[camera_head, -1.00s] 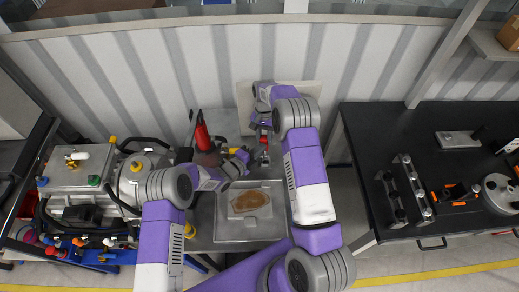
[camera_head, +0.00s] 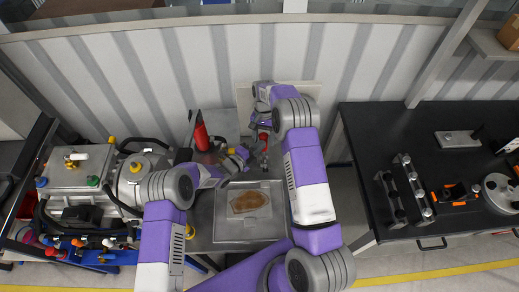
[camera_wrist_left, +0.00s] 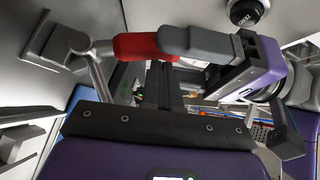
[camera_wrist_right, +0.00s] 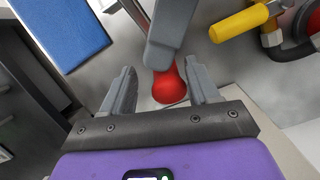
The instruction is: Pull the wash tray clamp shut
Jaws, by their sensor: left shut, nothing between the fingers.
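The metal wash tray (camera_head: 272,233) sits in front of me with a brown, flat piece (camera_head: 248,202) in it. A red clamp handle (camera_head: 264,138) stands behind it, and it shows in the left wrist view (camera_wrist_left: 137,47) and right wrist view (camera_wrist_right: 168,86). My right gripper (camera_wrist_right: 163,85) is open, its fingers on either side of the red handle; contact is unclear. A grey piece (camera_wrist_right: 170,35) covers part of the handle there. My left gripper (camera_head: 243,153) is shut and empty, left of the handle; its dark fingers (camera_wrist_left: 165,82) show below the handle in the left wrist view.
A large red object (camera_head: 201,132) stands at the back left of the tray. A drive unit (camera_head: 75,170) with hoses fills the left. A black bench (camera_head: 400,250) with fixtures stands on the right. A yellow handle (camera_wrist_right: 238,23) shows in the right wrist view.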

